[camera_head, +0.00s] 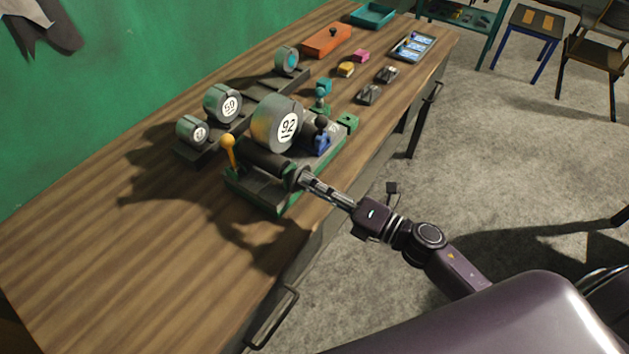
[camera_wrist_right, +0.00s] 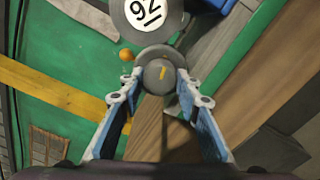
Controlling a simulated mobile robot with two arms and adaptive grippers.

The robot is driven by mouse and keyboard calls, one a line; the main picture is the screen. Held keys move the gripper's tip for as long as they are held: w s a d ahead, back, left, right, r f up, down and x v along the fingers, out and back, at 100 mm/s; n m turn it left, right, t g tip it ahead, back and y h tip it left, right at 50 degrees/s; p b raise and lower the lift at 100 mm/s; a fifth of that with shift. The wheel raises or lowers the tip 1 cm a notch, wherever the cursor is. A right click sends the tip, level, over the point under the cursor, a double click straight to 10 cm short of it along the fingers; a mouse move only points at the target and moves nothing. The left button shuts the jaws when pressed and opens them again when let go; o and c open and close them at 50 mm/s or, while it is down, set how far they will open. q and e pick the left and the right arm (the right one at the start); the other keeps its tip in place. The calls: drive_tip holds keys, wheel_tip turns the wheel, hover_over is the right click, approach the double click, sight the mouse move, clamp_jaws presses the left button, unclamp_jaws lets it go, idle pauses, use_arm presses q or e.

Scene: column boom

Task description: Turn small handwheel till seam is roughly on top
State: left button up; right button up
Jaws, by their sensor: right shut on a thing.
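The small handwheel (camera_head: 291,177) is a dark disc at the near end of a dark cylinder on a green-based machine (camera_head: 281,206). In the right wrist view the grey handwheel (camera_wrist_right: 160,77) fills the space between my fingers. A short yellow mark, slightly tilted, shows on its face; I cannot tell whether this is the seam. My right gripper (camera_head: 306,180) is shut on the handwheel, with one finger on each side, also seen in the right wrist view (camera_wrist_right: 157,84). A large roll labelled 92 (camera_head: 272,123) sits just behind. My left gripper is out of view.
A lever with an orange knob (camera_head: 228,142) stands left of the handwheel. Several labelled rolls, including one marked 59 (camera_head: 220,104), stand on a dark rack behind. An orange box (camera_head: 327,41) is farther back. The wooden bench (camera_head: 110,255) is clear at the near left.

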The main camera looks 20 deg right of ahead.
drive_tip(key=m+p, duration=0.2)
drive_tip(key=m, duration=0.3)
drive_tip(key=shift+m, duration=0.4)
idle(0.3)
drive_tip(key=o, duration=1.1)
drive_tip(key=v, duration=1.2)
drive_tip(key=shift+d, duration=0.1)
